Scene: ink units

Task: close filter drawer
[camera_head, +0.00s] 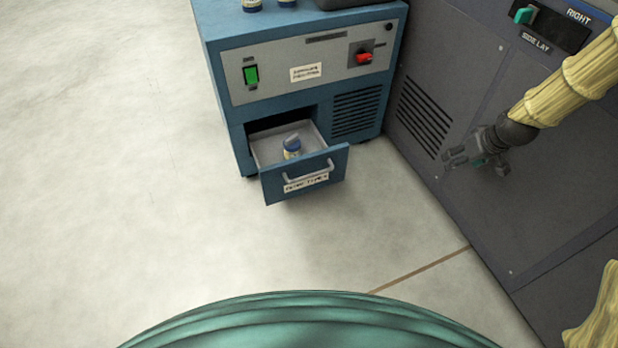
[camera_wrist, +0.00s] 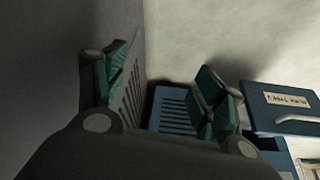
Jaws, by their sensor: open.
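The filter drawer (camera_head: 303,176) sticks out of the lower left of a blue cabinet (camera_head: 238,130). The drawer front (camera_wrist: 280,108) shows at the right there, beyond the fingers.
The dark grey machine (camera_head: 470,90) with a vent rises close beside my arm on the right. The cabinet's panel has a green switch (camera_head: 251,75) and a red knob (camera_head: 363,57). Jars stand on the cabinet top. The pale floor (camera_head: 120,200) left and in front of the drawer is clear.

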